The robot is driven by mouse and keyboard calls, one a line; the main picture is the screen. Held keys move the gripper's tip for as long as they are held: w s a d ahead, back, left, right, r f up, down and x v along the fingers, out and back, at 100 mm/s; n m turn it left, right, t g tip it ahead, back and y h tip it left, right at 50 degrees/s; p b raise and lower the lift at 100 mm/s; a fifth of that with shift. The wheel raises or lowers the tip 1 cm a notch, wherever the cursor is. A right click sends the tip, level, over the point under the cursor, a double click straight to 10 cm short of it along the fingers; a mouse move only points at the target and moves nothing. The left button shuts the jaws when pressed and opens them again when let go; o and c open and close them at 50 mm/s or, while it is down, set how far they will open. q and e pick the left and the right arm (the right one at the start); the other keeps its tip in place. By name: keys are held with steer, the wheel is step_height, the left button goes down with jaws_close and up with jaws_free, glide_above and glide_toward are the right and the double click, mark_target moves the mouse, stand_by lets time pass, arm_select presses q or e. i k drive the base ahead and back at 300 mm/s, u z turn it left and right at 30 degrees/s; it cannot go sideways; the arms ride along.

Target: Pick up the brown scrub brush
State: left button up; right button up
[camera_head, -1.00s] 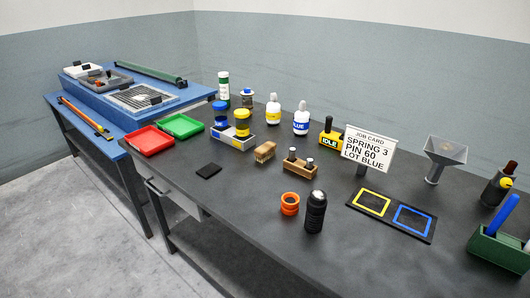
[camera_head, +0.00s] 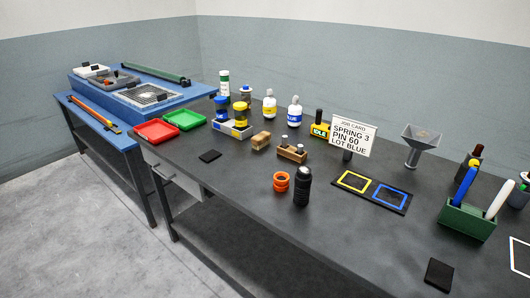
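The brown scrub brush (camera_head: 261,140) lies on the dark table, near the middle of the view. It sits between the grey holder with the blue and yellow jars and a small wooden block with pegs. Neither of my grippers shows in the head view, so nothing is seen touching the brush.
On the dark table (camera_head: 235,190) stand a wooden peg block (camera_head: 291,154), an orange ring piece (camera_head: 281,182), a black bottle (camera_head: 302,188), a jar holder (camera_head: 232,129), red tray (camera_head: 157,132), green tray (camera_head: 184,119), job card (camera_head: 353,136) and green bin (camera_head: 466,221). The front left tabletop is clear.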

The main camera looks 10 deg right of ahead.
mark_target(259, 141)
steer(key=u, duration=1.05)
steer(key=i, duration=0.9)
steer(key=z, duration=0.2)
